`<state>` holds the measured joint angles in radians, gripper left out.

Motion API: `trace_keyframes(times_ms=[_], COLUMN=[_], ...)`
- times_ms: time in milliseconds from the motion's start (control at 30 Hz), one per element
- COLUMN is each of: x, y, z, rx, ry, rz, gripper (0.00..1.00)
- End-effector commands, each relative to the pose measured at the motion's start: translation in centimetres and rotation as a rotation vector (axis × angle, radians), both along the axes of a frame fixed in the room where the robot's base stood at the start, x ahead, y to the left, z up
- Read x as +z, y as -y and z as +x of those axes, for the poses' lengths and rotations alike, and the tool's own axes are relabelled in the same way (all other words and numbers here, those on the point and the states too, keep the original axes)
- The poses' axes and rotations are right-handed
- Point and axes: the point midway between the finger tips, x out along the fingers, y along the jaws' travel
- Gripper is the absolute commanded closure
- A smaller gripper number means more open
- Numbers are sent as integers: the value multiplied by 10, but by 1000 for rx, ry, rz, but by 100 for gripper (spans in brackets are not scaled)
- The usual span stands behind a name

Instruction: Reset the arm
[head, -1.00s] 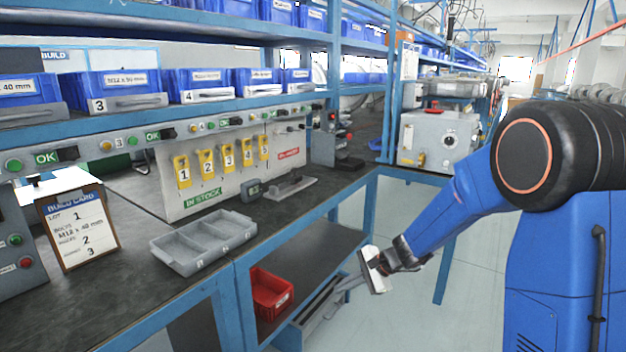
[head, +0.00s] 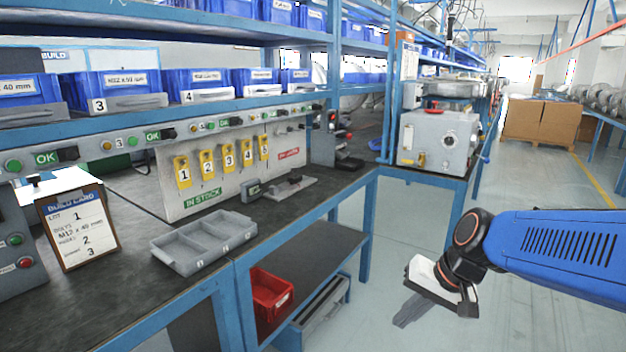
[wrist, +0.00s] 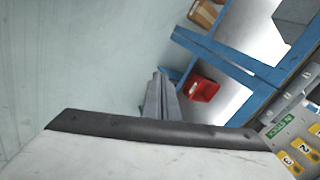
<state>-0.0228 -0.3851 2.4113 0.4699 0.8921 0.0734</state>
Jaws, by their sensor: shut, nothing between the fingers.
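My gripper (head: 408,308) is at the lower right of the head view, out over the floor to the right of the bench. Its grey fingers point down and to the left, are shut together and hold nothing. In the wrist view the closed fingers (wrist: 160,98) show at the centre, with the pale floor behind them. My gripper is well apart from the bench and touches nothing.
The bench top (head: 120,318) carries a grey divided tray (head: 204,243), a build card (head: 80,228) and a board with numbered yellow tags (head: 225,160). A red bin (head: 270,292) sits on the lower shelf. A grey machine (head: 437,140) stands behind. The floor to the right is free.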

Motion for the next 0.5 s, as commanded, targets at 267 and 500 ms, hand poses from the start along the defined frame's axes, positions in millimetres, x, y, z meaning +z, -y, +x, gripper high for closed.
trace_keyframes(times_ms=[267, 500], x=[11, 14], y=[42, 77], z=[-62, -106], rx=[113, 185], ry=[106, 175], rz=[-199, -370], gripper=[100, 100])
